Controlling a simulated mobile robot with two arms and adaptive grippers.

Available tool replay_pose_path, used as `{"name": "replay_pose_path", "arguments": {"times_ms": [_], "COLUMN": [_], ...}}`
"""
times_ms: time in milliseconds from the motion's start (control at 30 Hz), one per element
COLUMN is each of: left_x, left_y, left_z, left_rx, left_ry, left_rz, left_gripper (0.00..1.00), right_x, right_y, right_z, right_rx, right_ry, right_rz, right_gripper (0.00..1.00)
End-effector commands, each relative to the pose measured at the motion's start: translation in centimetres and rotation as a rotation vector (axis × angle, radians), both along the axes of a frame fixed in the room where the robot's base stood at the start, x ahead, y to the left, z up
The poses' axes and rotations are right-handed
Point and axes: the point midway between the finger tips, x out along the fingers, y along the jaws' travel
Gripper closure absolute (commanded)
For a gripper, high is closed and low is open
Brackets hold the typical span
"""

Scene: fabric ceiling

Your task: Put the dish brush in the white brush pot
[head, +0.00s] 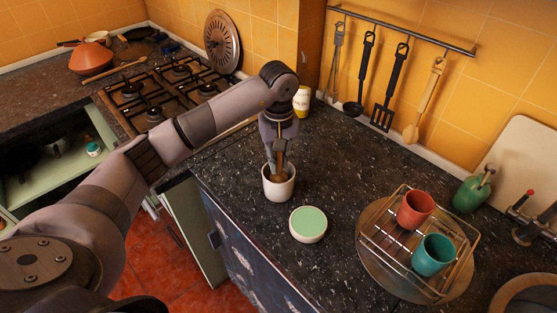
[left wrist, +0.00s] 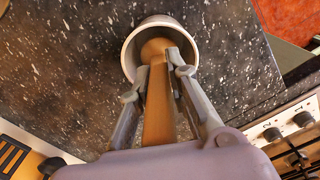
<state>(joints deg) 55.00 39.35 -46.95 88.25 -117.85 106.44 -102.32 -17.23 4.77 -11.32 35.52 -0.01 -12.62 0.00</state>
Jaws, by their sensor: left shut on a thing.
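The white brush pot (head: 279,189) stands upright on the dark speckled counter, near its front left edge. My left gripper (head: 276,160) is right above the pot's mouth, pointing down. It is shut on the dish brush, whose brown wooden handle (left wrist: 158,110) shows between the fingers in the left wrist view. The brush's far end reaches inside the rim of the pot (left wrist: 133,45). I cannot tell whether it touches the bottom. The fingertips (left wrist: 158,76) are at the near rim of the pot. My right gripper is not in view.
A round container with a green top (head: 308,223) stands just right of the pot. A wire rack (head: 390,253) holds a red cup (head: 415,209) and a teal cup (head: 433,255). A yellow-and-white container (head: 302,101) stands behind my gripper. The counter behind the pot is mostly clear.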

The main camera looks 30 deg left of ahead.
Motion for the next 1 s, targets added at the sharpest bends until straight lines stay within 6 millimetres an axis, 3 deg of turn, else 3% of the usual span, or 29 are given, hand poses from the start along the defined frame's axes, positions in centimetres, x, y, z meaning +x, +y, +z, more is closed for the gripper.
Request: {"name": "replay_pose_path", "arguments": {"times_ms": [100, 433, 467, 700, 1000], "left_x": [-0.1, 0.0, 0.0, 0.0, 0.0], "left_y": [0.0, 0.0, 0.0, 0.0, 0.0], "left_z": [-1.2, -1.7, -1.7, -1.5, -1.6], "left_rx": [-0.001, 0.0, 0.001, 0.001, 0.001], "left_ry": [0.001, -0.001, -0.001, -0.001, 0.001], "left_rz": [-0.002, -0.001, -0.001, -0.001, -0.001], "left_gripper": [1.0, 1.0, 0.83, 0.67, 0.64], "right_x": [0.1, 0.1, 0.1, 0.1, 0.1], "right_y": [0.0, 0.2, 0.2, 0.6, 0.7], "right_z": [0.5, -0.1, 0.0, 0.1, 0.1], "right_rx": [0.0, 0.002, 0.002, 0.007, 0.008], "right_ry": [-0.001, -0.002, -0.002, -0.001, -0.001], "right_rz": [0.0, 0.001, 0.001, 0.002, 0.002], "right_gripper": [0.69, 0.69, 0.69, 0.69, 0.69]}}
